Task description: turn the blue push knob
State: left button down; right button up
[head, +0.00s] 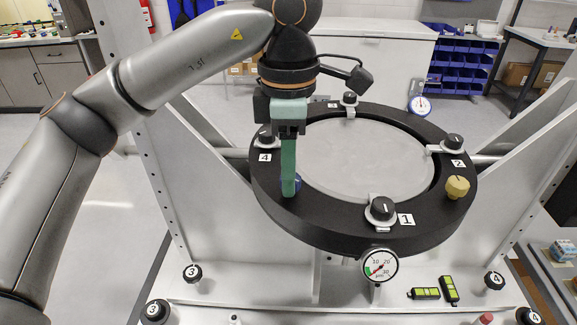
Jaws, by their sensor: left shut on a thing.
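The blue push knob (298,184) sits on the left front of the black mirror ring (330,226). Most of it is hidden behind my left gripper's green finger. My left gripper (289,190) points straight down over the knob, with its fingertips at the knob's height. It is shut on the blue knob, as far as the view shows. My right gripper is not in view.
Black clamp knobs (381,208) with numbered labels stand around the ring, and a yellow knob (457,187) is at its right. A round dial gauge (380,267) hangs at the front. Small level blocks (449,290) lie on the white base.

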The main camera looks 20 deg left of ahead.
pick_arm(q)
jog(key=c, duration=0.5)
grip_release()
jog(key=shift+r, duration=0.1)
notch_tip(320, 180, up, 12)
jog(key=shift+r, duration=0.15)
dwell(0.4)
